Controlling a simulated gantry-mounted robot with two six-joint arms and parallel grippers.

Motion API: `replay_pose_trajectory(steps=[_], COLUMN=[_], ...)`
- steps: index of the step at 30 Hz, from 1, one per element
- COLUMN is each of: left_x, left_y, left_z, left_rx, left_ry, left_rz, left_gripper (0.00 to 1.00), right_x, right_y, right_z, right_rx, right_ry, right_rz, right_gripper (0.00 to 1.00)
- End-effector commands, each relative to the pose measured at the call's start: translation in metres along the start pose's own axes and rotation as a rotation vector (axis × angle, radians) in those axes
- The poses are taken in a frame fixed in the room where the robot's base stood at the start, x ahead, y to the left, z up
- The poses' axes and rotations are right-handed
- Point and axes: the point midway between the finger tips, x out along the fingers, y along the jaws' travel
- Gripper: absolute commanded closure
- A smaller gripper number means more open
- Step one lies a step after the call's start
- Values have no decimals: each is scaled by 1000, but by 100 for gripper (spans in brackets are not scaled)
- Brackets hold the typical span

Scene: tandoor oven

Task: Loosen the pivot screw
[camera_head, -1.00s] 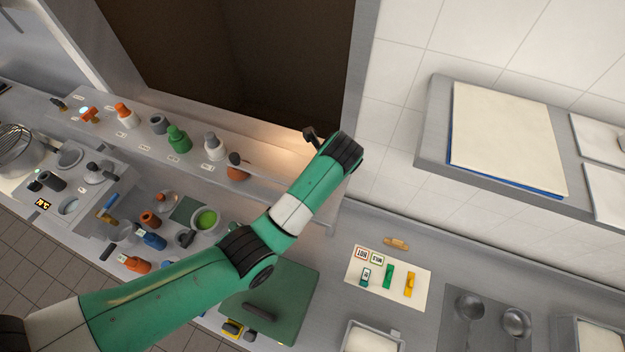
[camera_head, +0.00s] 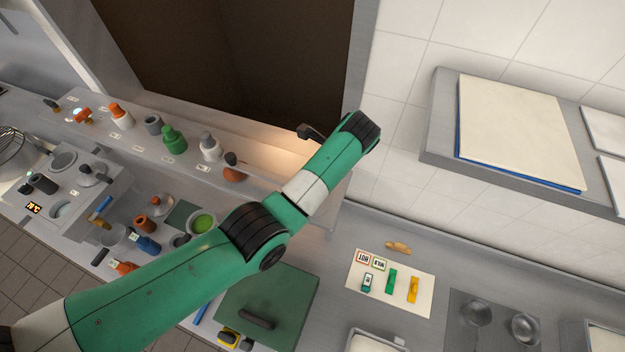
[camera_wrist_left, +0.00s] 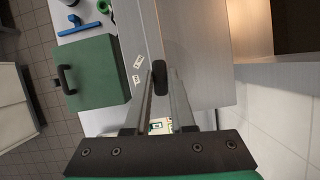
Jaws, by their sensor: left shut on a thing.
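In the head view my left arm reaches in from the lower left across the counter to the oven opening. My left gripper is hidden behind the arm there. In the left wrist view my left gripper (camera_wrist_left: 160,92) has its two fingers around a small dark, rounded piece (camera_wrist_left: 159,77). I cannot tell whether this piece is the pivot screw or part of a tool. A small black angled piece (camera_head: 306,131) shows beside the arm's end at the oven edge in the head view. No pivot screw is clearly recognisable. My right gripper is not in view.
A green board (camera_head: 268,305) with a black handle lies on the counter; it also shows in the left wrist view (camera_wrist_left: 100,75). Several bottles, including a green one (camera_head: 173,138), line the ledge. A card (camera_head: 412,300) with coloured pieces lies right. A shelf (camera_head: 445,150) juts from the wall.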

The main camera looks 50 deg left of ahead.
Motion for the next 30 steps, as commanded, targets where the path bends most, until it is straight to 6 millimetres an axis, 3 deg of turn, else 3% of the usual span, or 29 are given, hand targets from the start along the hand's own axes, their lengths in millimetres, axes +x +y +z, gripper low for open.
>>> replay_pose_trajectory(steps=[8,9,13,23,30], left_x=[-1,-1,-1,-4,-43], left_y=[0,0,0,0,-1], left_z=[0,0,0,1,8], left_rx=[0,1,1,1,5], left_ry=[1,1,1,1,1], left_rz=[0,0,0,0,-5], left_gripper=[100,70,48,48,48], right_x=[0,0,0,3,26], right_y=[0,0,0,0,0], right_z=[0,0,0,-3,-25], right_rx=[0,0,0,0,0], right_ry=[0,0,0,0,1], right_rz=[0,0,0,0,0], right_gripper=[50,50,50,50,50])
